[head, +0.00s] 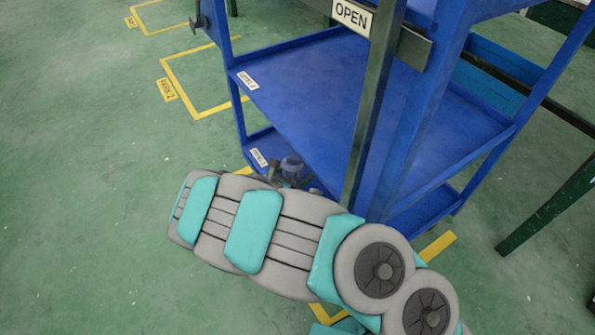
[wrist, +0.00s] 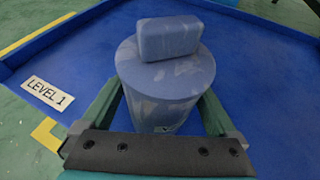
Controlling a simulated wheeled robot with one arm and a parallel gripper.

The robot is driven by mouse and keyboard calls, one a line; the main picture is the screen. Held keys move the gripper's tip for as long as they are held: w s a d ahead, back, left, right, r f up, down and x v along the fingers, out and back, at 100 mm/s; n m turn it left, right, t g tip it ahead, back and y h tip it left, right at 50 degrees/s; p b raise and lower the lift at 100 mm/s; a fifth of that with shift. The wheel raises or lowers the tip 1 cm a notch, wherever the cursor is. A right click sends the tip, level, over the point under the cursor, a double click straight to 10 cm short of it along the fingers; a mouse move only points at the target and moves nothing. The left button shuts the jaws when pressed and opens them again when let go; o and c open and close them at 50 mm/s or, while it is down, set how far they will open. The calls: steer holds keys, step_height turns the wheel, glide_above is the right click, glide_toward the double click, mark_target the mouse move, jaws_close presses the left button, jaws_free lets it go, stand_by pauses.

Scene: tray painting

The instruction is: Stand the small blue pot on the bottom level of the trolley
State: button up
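The small blue pot (wrist: 165,88) is a speckled blue-grey cylinder with a block-shaped knob on top. It appears upright in the wrist view, between the two green fingers of my gripper (wrist: 163,105), which lie against its sides. In the head view the pot (head: 292,166) is small and partly hidden by my gripper (head: 288,178). It is over the bottom level (head: 262,143) of the blue trolley, near the front left. A LEVEL 1 label (wrist: 48,92) shows on that level's edge. Whether the pot's base touches the shelf is hidden.
The trolley's upper shelf (head: 325,95) is empty and lies above the bottom level. A dark upright post (head: 368,100) with an OPEN sign (head: 352,15) stands in front of the trolley. Blue trolley posts flank the shelves. In the wrist view, bare shelf (wrist: 255,75) lies around the pot.

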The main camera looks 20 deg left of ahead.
steer(key=shift+s+a+r, duration=0.15)
steer(key=shift+s+r, duration=0.1)
steer(key=shift+r, duration=0.1)
steer(key=p+v, duration=0.2)
steer(key=v, duration=0.9)
steer(key=shift+s+r, duration=0.1)
steer(key=shift+s, duration=0.1)
stand_by(0.9)
